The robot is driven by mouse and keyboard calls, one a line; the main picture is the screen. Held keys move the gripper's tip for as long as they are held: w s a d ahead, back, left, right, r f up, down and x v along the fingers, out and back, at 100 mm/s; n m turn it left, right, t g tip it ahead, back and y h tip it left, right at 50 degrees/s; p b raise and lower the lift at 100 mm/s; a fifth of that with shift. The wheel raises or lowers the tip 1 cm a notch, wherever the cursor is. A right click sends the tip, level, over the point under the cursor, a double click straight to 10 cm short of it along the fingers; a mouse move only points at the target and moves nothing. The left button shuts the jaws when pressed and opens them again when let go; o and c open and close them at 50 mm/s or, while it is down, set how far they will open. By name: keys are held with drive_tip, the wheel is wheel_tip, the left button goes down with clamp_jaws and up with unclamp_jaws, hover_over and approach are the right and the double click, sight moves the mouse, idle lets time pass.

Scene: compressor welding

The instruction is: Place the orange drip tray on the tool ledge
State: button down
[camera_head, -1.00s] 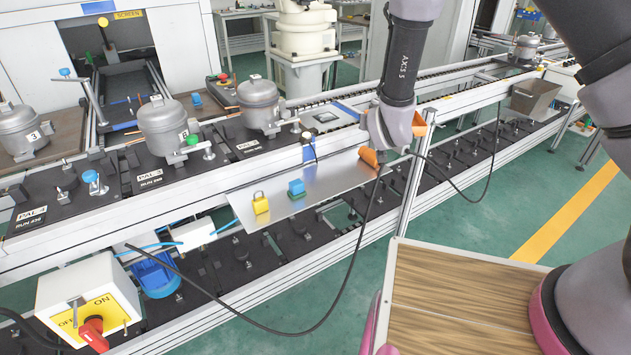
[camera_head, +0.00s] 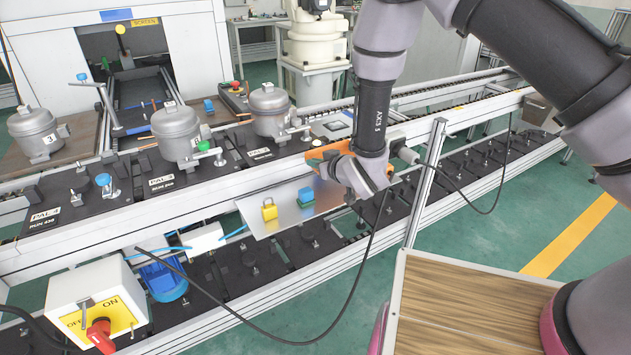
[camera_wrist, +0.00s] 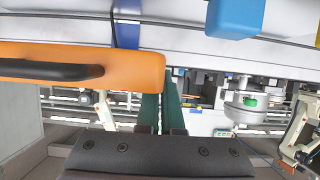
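The orange drip tray (camera_head: 328,152) shows beside and behind my gripper (camera_head: 362,176) in the head view, partly hidden by it. In the wrist view the orange tray (camera_wrist: 130,62), with a black handle, lies across the left, its right end at my closely spaced fingers (camera_wrist: 162,98). My gripper appears shut on it; the contact itself is not clear. The tool ledge (camera_head: 285,222) is a flat, bright metal plate on the near side of the conveyor. My gripper and the tray are over or beside its right end; I cannot tell whether the tray touches it.
An upright metal post (camera_head: 425,183) stands right of my gripper, with a black cable (camera_head: 372,235) hanging nearby. Compressors (camera_head: 270,110) stand on the conveyor behind.

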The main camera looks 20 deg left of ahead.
sight(315, 189)
drive_tip(key=shift+f, duration=3)
drive_tip(key=c, duration=1.1)
unclamp_jaws()
drive_tip(key=shift+f, duration=0.15)
